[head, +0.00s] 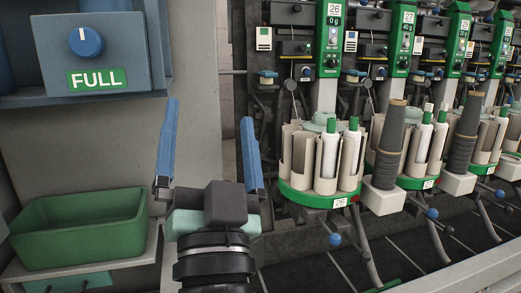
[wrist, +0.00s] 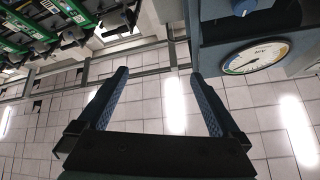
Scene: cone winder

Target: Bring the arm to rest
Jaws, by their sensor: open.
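My gripper (head: 209,148) stands upright in the lower middle of the head view, its two blue fingers spread wide apart and nothing between them. In the wrist view my gripper (wrist: 156,85) is also open and empty, with the tiled ceiling behind it. The fingers point upward, in the space between the blue cabinet on the left and the winder on the right. They appear to touch nothing.
A green bin (head: 80,228) sits on a shelf at the left, below a blue box with a knob and a FULL label (head: 97,79). At the right are winding units with green magazines (head: 318,196) and dark cones (head: 388,140). A dial gauge (wrist: 256,57) shows in the wrist view.

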